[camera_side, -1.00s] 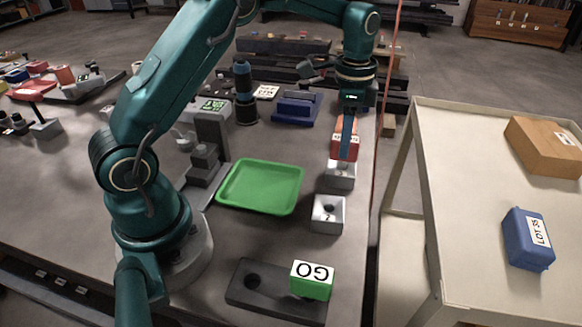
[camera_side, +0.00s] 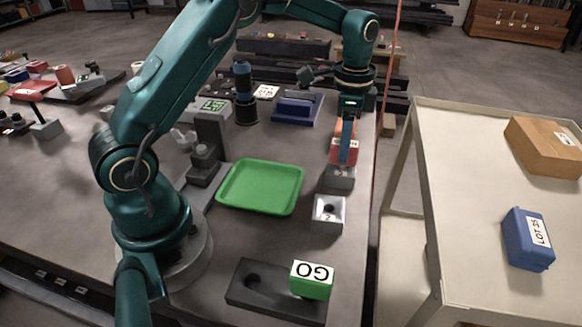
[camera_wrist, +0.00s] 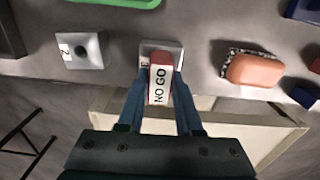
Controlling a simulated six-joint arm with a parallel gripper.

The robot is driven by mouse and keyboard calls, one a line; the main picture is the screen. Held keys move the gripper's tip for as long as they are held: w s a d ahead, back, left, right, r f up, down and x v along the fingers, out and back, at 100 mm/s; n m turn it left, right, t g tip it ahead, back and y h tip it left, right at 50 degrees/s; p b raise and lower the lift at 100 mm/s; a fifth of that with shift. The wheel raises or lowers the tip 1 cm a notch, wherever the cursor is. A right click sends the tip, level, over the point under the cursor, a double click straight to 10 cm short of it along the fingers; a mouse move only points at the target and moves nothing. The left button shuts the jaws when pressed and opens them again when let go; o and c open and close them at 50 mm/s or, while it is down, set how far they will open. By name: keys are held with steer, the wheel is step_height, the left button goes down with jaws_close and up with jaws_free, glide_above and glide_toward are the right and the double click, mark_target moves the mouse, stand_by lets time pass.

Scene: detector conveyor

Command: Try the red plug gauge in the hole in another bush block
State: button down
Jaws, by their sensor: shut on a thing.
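My gripper (camera_side: 346,146) is shut on the red plug gauge (camera_side: 341,157), whose white label reads NO GO in the wrist view (camera_wrist: 159,80). The gauge is upright directly over the far grey bush block (camera_side: 339,180), its body close to the block's top. The pin and hole are hidden, so I cannot tell how far the pin is in. A nearer bush block (camera_side: 327,224), marked 2, shows an open hole on top. The green GO gauge (camera_side: 311,282) stands in the right part of the dark gauge stand (camera_side: 270,300); the stand's left hole is empty.
A green tray (camera_side: 260,187) lies left of the blocks. A grey instrument (camera_side: 210,145) with a display stands beyond it. An orange rounded thing (camera_wrist: 255,70) lies on a speckled block beside the held gauge in the wrist view. A trolley (camera_side: 480,240) stands past the table edge.

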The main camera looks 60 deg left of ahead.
steer(key=shift+r, duration=0.1)
steer(key=shift+r, duration=3.25)
